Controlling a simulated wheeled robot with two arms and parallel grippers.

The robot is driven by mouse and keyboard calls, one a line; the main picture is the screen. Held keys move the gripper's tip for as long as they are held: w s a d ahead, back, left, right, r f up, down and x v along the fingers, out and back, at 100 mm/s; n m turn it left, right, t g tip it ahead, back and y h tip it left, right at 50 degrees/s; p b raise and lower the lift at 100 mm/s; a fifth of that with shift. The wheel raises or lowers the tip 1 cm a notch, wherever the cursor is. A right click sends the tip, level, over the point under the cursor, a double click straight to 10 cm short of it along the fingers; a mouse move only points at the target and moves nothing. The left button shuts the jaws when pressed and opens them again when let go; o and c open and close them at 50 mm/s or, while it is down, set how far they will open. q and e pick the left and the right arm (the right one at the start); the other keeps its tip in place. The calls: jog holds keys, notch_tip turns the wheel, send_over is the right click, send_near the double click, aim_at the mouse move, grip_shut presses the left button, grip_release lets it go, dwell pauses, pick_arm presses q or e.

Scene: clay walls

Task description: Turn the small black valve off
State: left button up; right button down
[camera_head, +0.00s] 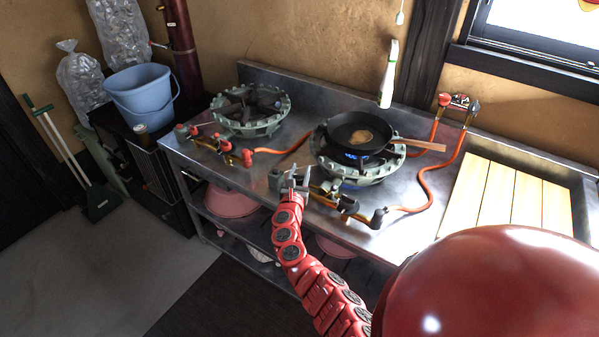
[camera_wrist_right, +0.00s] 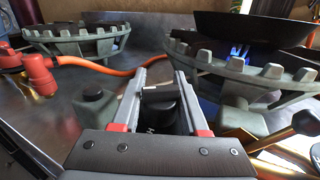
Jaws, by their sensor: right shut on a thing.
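My right gripper (camera_head: 295,180) is at the front edge of the right stove, by its valve assembly. In the right wrist view, the two fingers (camera_wrist_right: 158,88) are on either side of a small black valve knob (camera_wrist_right: 160,112) and are shut on it. In the head view the knob is mostly hidden by the gripper. The right burner (camera_head: 352,168) has a blue flame (camera_head: 355,155) lit under a black pan (camera_head: 350,128); the flame (camera_wrist_right: 240,52) also shows in the right wrist view. My left gripper is not in view.
A second green burner (camera_head: 250,125), with no visible flame, stands at left on the metal counter (camera_head: 290,150). Orange hoses (camera_head: 430,188) run across the counter. The pan's wooden handle (camera_head: 420,145) points right. A slatted wooden board (camera_head: 510,195) lies at right.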

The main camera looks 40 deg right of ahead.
jog(key=shift+f+m+g+h+b, duration=0.15)
jog(key=shift+m+g+h+b, duration=0.25)
jog(key=shift+m+g+h, duration=0.35)
jog(key=m+g+h+b, duration=0.1)
jog(key=g+b, duration=0.1)
jog(key=b, duration=0.1)
jog(key=s+m+g+h+b, duration=0.1)
jog(key=m+g+b, duration=0.1)
jog(key=b, duration=0.1)
jog(key=m+g+h+b, duration=0.1)
jog(key=m+g+b, duration=0.1)
jog(key=g, duration=0.1)
jog(key=shift+s+d+f+b, duration=0.2)
jog(key=shift+d+f+b, duration=0.05)
jog(key=shift+d+b, duration=0.15)
jog(key=shift+s+r+g+h+b, duration=0.15)
jog(key=shift+g+h+b, duration=0.15)
jog(key=shift+b, duration=0.3)
jog(key=shift+r+m+g, duration=0.2)
jog(key=shift+m+g, duration=0.15)
jog(key=c, duration=0.5)
grip_release()
jog(key=shift+d, duration=0.1)
